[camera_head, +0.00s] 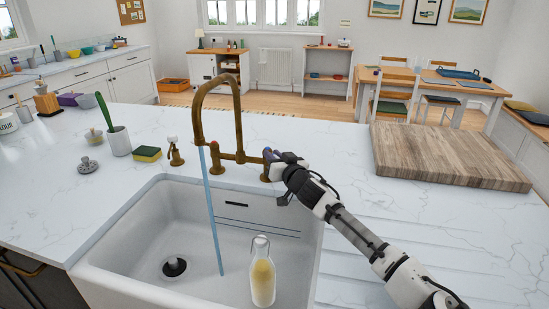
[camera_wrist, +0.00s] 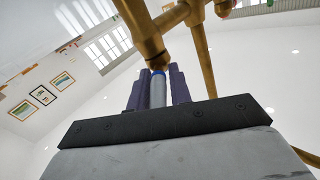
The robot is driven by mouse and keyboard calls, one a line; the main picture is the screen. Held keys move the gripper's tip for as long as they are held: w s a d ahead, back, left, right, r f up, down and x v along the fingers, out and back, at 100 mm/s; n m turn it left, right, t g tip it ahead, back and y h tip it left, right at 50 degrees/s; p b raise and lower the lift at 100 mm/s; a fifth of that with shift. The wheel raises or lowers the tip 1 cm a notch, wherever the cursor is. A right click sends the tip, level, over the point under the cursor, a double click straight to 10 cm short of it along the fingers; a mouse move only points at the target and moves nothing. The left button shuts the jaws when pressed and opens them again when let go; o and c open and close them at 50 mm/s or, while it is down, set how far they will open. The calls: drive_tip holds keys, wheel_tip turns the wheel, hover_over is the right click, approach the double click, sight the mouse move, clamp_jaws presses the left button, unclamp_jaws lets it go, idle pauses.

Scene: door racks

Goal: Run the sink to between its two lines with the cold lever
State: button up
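The white sink (camera_head: 135,235) has two dark lines (camera_head: 258,228) on its back wall. A blue stream of water (camera_head: 213,220) runs from the brass tap (camera_head: 197,105) into it. I cannot make out a water level. The dark drain (camera_head: 174,267) shows on the sink floor. My gripper (camera_head: 272,160) is at the right side of the tap, at the cold lever. In the wrist view, its purple fingers sit close on both sides of the pale cold lever (camera_wrist: 158,92), which has a blue band at its brass joint. The fingers appear closed on it.
A clear bottle with yellowish contents (camera_head: 262,278) stands in the sink. A sponge (camera_head: 147,154) and a utensil pot (camera_head: 119,141) stand farther left. A thick wooden board (camera_head: 450,155) lies to the right.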

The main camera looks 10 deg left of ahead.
drive_tip(key=o, duration=0.3)
drive_tip(key=shift+a, duration=0.2)
drive_tip(key=shift+o, duration=0.2)
drive_tip(key=shift+d, duration=0.1)
drive_tip(key=shift+s+d+f, duration=0.1)
drive_tip(key=shift+s+d, duration=0.15)
drive_tip(key=b+v, duration=0.3)
drive_tip(key=v, duration=1)
drive_tip(key=shift+b, duration=0.35)
